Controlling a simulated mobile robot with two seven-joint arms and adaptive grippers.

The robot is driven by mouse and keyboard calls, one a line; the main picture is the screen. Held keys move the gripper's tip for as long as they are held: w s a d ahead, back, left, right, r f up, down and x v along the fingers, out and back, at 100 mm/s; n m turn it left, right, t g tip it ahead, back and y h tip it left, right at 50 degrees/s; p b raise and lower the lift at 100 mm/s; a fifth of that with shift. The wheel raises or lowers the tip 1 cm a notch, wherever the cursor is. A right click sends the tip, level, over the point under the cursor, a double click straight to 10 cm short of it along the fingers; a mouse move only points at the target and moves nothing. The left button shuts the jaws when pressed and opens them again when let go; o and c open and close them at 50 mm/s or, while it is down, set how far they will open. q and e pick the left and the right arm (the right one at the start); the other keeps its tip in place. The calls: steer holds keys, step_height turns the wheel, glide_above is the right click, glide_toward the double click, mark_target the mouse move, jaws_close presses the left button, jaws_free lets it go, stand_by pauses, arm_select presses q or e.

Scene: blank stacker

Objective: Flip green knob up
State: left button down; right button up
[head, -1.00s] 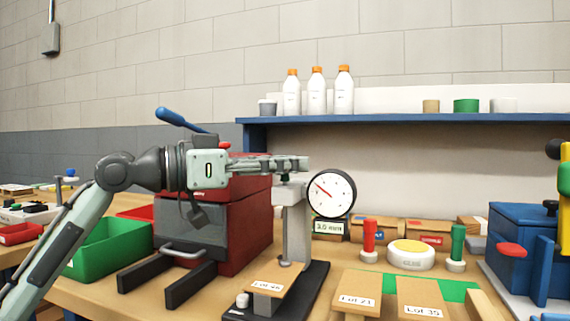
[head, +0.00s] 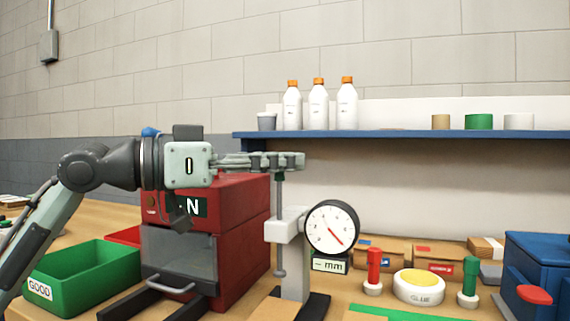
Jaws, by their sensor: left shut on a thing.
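The dial gauge (head: 331,228) stands on its grey stand (head: 294,265), with a white face and a red needle pointing to the lower right. A thin vertical rod (head: 279,195) rises from the stand's arm to the fingers of my left gripper (head: 289,161). My left gripper comes in level from the left and is shut on the green knob at the rod's top. The knob is mostly hidden by the fingers. My right gripper is not in view.
A red press-like box (head: 245,225) stands just left of the gauge, with a green bin (head: 80,270) beyond. A blue shelf (head: 400,134) with several bottles is behind. A red-handled stamp (head: 374,265), a glue pot (head: 418,287) and a green-handled stamp (head: 470,275) stand to the right.

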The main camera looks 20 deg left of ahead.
arm_select(q)
steer(key=c, duration=1.5)
jaws_free()
steer(key=shift+a+r, duration=0.1)
steer(key=shift+r, duration=0.25)
steer(key=shift+o, duration=1.2)
steer(key=shift+f, duration=0.15)
steer(key=shift+s, duration=0.1)
steer(key=v, duration=1.2)
